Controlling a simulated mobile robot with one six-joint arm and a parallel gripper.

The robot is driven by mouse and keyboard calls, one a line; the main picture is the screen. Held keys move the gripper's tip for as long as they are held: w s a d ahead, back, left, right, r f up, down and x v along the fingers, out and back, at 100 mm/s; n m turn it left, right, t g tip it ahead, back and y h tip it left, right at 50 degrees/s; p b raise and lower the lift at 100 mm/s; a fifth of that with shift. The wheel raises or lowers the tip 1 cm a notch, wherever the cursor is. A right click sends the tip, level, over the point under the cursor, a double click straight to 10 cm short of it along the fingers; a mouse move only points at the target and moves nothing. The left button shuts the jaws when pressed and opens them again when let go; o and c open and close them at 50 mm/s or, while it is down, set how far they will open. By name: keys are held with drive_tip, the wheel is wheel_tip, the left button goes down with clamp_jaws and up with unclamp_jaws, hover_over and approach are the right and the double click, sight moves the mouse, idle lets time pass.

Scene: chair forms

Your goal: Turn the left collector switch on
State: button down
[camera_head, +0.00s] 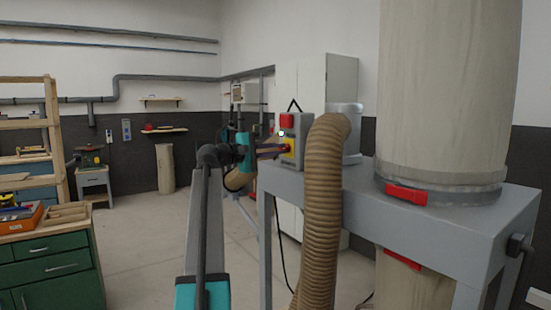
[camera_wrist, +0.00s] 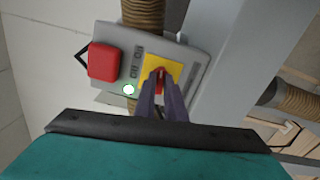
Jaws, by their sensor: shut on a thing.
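The collector switch is a red knob (camera_wrist: 160,77) on a yellow plate (camera_wrist: 172,67), set in a grey switch box (camera_wrist: 120,38). The yellow plate also shows in the head view (camera_head: 291,144). My gripper (camera_wrist: 160,79) has its two dark fingers shut on the red knob, one on each side; the fingers hide most of it. In the head view my gripper (camera_head: 279,150) reaches the box from the left. A large red button (camera_wrist: 103,61) and a small pale lamp with a green rim (camera_wrist: 129,89) sit beside the plate. The knob's exact angle is hard to tell.
A ribbed brown hose (camera_head: 323,200) hangs just right of the box. A grey metal frame (camera_head: 430,210) carries a large pale collector bag (camera_head: 445,90). A green drawer cabinet (camera_head: 55,268) stands at the left. The floor between is clear.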

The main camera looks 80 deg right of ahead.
drive_tip(key=shift+s+d+r+m+b, duration=0.1)
drive_tip(key=shift+r+m+b, duration=0.05)
drive_tip(key=shift+m+b, duration=0.55)
drive_tip(key=c, duration=1.8)
unclamp_jaws()
drive_tip(key=shift+s, duration=0.15)
drive_tip(key=shift+f, duration=0.2)
drive_tip(key=shift+w, duration=0.2)
drive_tip(key=b+v, duration=0.1)
drive_tip(key=v, duration=1.2)
drive_tip(key=shift+w+a, duration=0.2)
drive_tip(key=shift+a, duration=0.1)
